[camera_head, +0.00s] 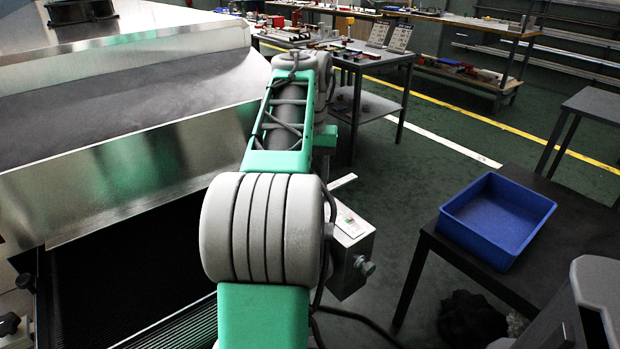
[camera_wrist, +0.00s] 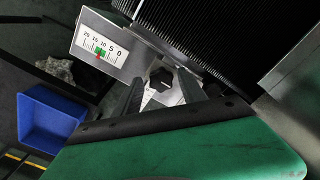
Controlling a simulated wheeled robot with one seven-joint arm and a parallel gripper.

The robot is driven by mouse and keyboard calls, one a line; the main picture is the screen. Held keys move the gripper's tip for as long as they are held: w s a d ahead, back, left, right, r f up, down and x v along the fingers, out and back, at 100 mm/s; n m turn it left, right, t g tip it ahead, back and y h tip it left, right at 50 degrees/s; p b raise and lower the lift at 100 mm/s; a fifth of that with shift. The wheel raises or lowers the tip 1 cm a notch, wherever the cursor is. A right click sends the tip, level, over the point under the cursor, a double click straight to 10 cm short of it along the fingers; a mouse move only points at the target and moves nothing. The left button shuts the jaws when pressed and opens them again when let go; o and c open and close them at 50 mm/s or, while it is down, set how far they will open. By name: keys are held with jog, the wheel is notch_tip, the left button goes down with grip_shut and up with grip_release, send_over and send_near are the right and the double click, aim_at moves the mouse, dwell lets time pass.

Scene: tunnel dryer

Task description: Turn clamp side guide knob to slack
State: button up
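In the wrist view a black knob (camera_wrist: 161,79) with a pale mark line sits on a bright metal plate. The two dark fingers of my gripper (camera_wrist: 161,86) stand apart, one on each side of the knob, with gaps visible between them and it. My gripper is open and holds nothing. A white scale (camera_wrist: 101,46) beside the knob is numbered 20 to 0, with a green band and a red pointer around the middle. In the head view my arm hides the gripper and this knob. No slack label is readable.
Ribbed black belting (camera_wrist: 215,30) lies close beyond the knob. A blue bin (camera_head: 497,217) stands on a dark table (camera_head: 565,235) at the right. A metal box (camera_head: 350,250) with a side knob is beside my arm. Metal dryer panels (camera_head: 120,165) fill the left.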

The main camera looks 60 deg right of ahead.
jog(key=shift+o, duration=0.2)
notch_tip(320, 180, up, 8)
jog(key=p, duration=0.7)
